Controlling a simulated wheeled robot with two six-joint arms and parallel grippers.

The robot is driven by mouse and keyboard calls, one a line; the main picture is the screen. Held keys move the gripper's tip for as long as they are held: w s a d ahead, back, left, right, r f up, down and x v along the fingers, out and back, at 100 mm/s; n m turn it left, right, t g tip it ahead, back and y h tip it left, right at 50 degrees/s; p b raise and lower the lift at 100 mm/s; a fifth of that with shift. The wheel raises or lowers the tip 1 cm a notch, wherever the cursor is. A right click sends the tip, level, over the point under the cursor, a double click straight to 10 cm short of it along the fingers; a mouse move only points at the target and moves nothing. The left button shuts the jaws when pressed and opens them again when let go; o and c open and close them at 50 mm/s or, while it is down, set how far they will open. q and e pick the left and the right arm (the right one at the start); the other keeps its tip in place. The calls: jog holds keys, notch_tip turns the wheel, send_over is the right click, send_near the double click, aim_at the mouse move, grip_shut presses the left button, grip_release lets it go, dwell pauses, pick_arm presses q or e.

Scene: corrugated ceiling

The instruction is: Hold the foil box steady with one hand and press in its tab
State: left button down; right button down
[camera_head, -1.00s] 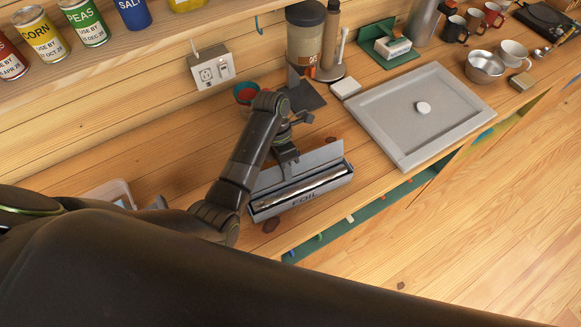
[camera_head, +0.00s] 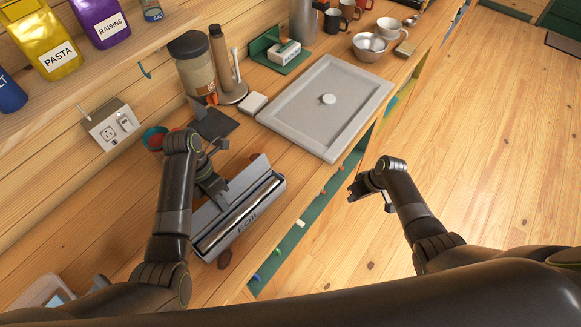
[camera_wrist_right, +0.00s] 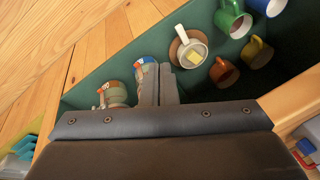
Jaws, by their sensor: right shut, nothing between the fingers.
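The foil box (camera_head: 247,223), grey with FOIL on its front, lies on the wooden counter with its lid up and a shiny roll inside. My left gripper (camera_head: 214,188) is at the box's back side, by the raised lid. Its fingertips are too small and dark to tell whether they grip the box. My right gripper (camera_head: 366,188) is off the counter's front edge, to the right of the box and apart from it. In the right wrist view its fingers (camera_wrist_right: 158,84) are together and empty. The tab cannot be made out.
A grey tray (camera_head: 290,118) with a round white knob lies behind the box on the counter. A canister (camera_head: 195,68) and a small dark board (camera_head: 214,122) stand near the wall. Below the counter edge, the right wrist view shows a green shelf with several mugs (camera_wrist_right: 226,72).

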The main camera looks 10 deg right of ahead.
jog(key=w+a+r+n, duration=0.1)
jog(key=w+r, duration=0.1)
jog(key=r, duration=0.2)
jog(key=w+a+r+n+y, duration=0.1)
jog(key=w+r, duration=0.2)
jog(key=r, duration=0.2)
jog(key=w+a+r+n+y, duration=0.1)
jog(key=w+a+r, duration=0.1)
jog(key=r, duration=0.3)
jog(key=shift+w+r+n, duration=0.1)
jog(key=shift+w+n, duration=0.3)
jog(key=shift+w, duration=0.25)
jog(key=a+r+n+g+y, duration=0.1)
jog(key=a+r+n, duration=0.1)
jog(key=a+r, duration=0.3)
jog(key=shift+w+a+y, duration=0.35)
jog(key=shift+a+y, duration=0.05)
jog(key=shift+a, duration=0.4)
jog(key=shift+f, duration=0.1)
jog(key=x, duration=0.9)
jog(key=shift+s+a+f, duration=0.1)
jog(key=shift+a, duration=0.1)
jog(key=shift+s+a+f, duration=0.25)
jog(key=shift+s+a, duration=0.55)
jog(key=shift+a, duration=0.2)
jog(key=shift+s+a, duration=0.55)
jog(key=shift+a, duration=0.05)
jog(key=shift+a, duration=0.1)
